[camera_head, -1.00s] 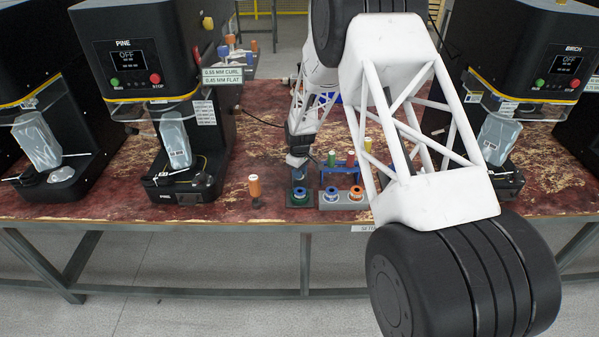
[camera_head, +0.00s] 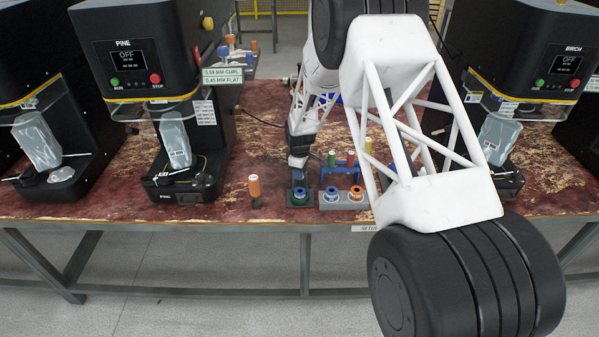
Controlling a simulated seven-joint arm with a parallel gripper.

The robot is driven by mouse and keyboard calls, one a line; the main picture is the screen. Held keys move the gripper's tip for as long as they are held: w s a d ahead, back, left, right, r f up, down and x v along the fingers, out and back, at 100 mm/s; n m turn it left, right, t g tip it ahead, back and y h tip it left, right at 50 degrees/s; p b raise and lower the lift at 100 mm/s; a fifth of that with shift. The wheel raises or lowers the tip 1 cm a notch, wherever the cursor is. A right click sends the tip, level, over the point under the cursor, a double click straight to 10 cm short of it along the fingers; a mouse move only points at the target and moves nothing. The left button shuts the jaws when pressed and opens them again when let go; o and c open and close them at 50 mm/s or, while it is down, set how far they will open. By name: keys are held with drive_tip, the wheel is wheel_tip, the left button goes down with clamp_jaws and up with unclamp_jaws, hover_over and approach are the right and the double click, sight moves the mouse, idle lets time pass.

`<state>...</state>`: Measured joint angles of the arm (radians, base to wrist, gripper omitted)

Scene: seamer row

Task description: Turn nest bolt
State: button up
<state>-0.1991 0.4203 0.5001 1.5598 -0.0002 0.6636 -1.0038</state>
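My gripper (camera_head: 298,163) is small in the view and points down over the bench, just behind and above a dark fixture block (camera_head: 291,203). A spool-like piece with a blue top and green lower part (camera_head: 300,195) sits at the front of this block. The gripper's fingers are too small and too much in shadow to show a gap or a held thing. No nest bolt can be made out for certain; the area under the gripper is partly hidden.
A grey block (camera_head: 343,205) with blue-ringed and orange-ringed pieces stands right of the fixture. Behind it is a blue rack (camera_head: 341,171) with coloured pieces. The PINE machine (camera_head: 140,60) and BIRCH machine (camera_head: 545,60) read OFF.

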drive_tip(key=o, duration=0.3)
drive_tip(key=shift+r, duration=3.95)
